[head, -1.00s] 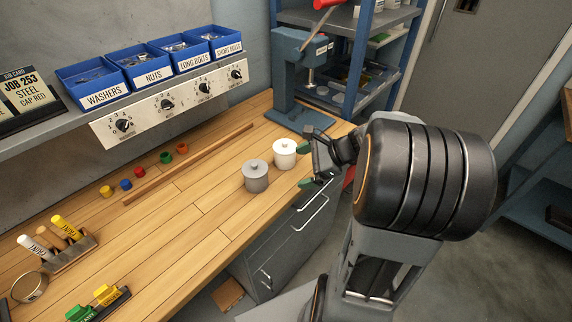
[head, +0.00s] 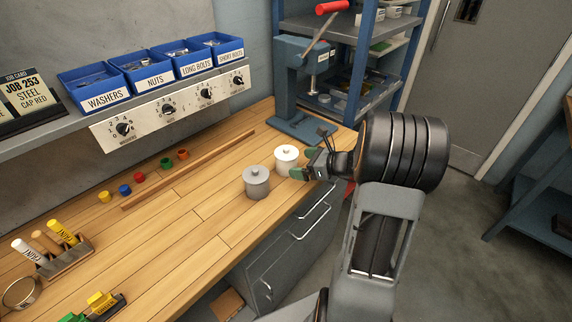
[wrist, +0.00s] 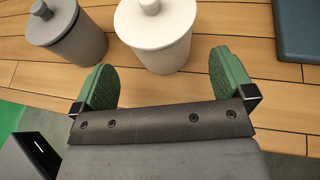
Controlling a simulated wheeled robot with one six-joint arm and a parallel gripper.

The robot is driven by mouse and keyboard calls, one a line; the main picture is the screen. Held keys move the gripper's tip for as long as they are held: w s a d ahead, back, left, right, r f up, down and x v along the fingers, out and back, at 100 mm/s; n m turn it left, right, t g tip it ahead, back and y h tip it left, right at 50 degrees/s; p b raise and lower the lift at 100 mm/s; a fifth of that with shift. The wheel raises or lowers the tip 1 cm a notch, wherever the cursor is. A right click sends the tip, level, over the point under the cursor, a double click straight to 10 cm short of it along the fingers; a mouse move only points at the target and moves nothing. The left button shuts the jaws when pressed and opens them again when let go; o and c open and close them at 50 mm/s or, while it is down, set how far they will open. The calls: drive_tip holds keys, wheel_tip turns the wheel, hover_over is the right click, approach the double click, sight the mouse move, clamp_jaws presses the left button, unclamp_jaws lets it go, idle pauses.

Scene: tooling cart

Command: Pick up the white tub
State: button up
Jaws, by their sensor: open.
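The white tub (head: 287,155) stands upright on the wooden bench near its right end, with a knobbed lid. In the wrist view the white tub (wrist: 155,35) is just beyond and between the two green fingertips. My gripper (head: 297,172) is open and empty, right beside the tub on its front right side. In the wrist view my gripper (wrist: 160,80) has its fingers spread wider than the tub's lower part, with the tub apart from them. The tub's lower right side is partly hidden by the gripper in the head view.
A grey lidded tub (head: 257,183) stands close to the left of the white one; it also shows in the wrist view (wrist: 66,38). A blue press (head: 298,85) stands behind. A wooden rod (head: 190,170) and small coloured rings lie left.

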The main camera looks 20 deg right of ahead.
sight(296, 162)
drive_tip(key=x, duration=0.5)
drive_tip(key=shift+d, duration=0.1)
drive_tip(key=c, duration=1)
drive_tip(key=shift+o, duration=0.2)
drive_tip(key=shift+r, duration=0.1)
